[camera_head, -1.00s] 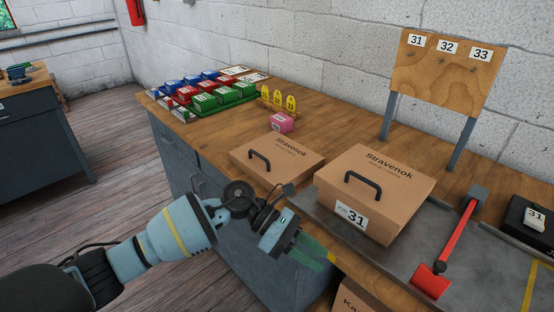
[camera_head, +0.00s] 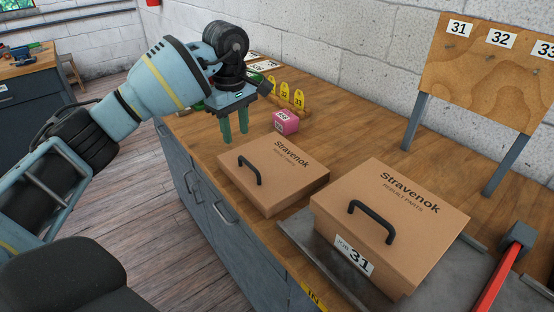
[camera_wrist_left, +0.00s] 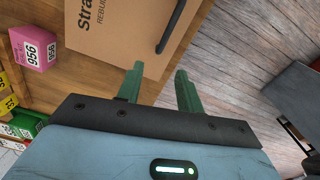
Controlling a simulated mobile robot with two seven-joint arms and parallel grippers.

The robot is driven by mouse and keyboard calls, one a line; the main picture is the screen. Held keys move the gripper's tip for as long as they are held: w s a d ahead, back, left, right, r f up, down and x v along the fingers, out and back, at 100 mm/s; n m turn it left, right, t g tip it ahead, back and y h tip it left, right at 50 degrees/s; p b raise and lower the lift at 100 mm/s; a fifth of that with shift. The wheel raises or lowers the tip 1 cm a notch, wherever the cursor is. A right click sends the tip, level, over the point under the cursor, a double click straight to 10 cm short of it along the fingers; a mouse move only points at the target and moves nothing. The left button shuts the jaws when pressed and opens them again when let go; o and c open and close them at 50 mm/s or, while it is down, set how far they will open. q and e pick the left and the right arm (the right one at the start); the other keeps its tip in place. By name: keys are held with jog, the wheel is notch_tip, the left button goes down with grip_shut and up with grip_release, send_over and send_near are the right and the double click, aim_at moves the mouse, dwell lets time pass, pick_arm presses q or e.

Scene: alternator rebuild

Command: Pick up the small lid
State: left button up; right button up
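The small lid (camera_head: 275,172) is a flat cardboard piece marked Stravenok with a black handle, lying on the wooden bench. It also shows in the left wrist view (camera_wrist_left: 105,38), its handle (camera_wrist_left: 170,28) beyond the fingertips. My left gripper (camera_head: 235,130) is above the bench, up and left of the lid, with its green fingers pointing down. In the left wrist view its fingers (camera_wrist_left: 159,72) are apart and nothing is between them. My right gripper is not in view.
A larger Stravenok box (camera_head: 385,220) labelled 31 with a handle stands right of the lid on a grey plate. A pink box (camera_head: 285,123) and yellow number tags (camera_head: 285,90) stand behind. A red lever (camera_head: 500,272) is at the right.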

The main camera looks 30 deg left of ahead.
aim_at(239, 154)
pick_arm(q)
jog(key=shift+s+f, duration=0.15)
jog(key=shift+f, duration=1.6)
jog(key=f, duration=0.4)
jog(key=shift+w+f, duration=0.2)
jog(key=shift+w, duration=0.1)
grip_shut()
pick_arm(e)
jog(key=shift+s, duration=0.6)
